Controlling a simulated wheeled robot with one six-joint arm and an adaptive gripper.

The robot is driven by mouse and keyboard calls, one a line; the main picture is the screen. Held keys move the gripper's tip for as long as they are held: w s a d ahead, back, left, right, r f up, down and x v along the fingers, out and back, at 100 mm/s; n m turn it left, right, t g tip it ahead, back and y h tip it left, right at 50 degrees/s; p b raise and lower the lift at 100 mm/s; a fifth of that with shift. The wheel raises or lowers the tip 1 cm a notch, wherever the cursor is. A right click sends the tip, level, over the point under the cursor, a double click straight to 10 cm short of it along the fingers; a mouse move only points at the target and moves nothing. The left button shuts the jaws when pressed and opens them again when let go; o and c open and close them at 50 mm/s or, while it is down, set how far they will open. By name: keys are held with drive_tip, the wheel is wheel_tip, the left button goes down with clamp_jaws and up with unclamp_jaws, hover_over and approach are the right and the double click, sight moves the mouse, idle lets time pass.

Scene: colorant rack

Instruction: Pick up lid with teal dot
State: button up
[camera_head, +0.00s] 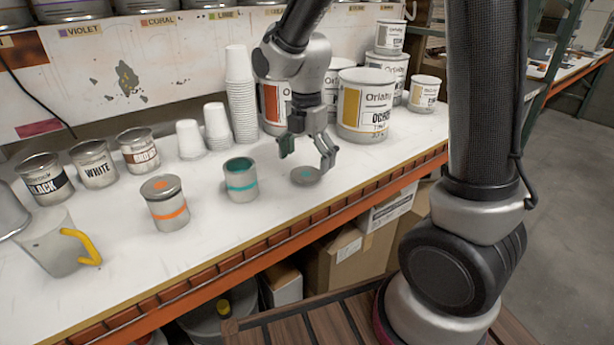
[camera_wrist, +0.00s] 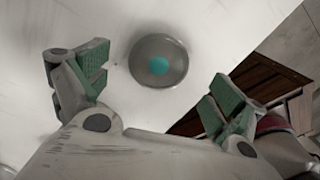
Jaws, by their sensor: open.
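The lid with the teal dot (camera_head: 306,175) lies flat on the white table, near the front edge. In the wrist view the lid (camera_wrist: 158,61) shows as a grey disc with a teal dot at its centre. My gripper (camera_head: 307,160) is open and empty above the lid, its two fingers spread apart. In the wrist view my gripper (camera_wrist: 150,88) has one finger left and one right, with the lid between and slightly beyond them. An open can with a teal band (camera_head: 241,182) stands on the table left of the lid.
A lidded can with an orange band (camera_head: 166,204) and a jug with a yellow handle (camera_head: 58,245) stand further left. White cup stacks (camera_head: 241,95) and an Ochre bucket (camera_head: 365,105) stand behind. The table's orange front edge (camera_head: 300,223) is close to the lid.

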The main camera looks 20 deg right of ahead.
sight(306, 174)
drive_tip(key=shift+f, duration=1.55)
drive_tip(key=c, duration=0.8)
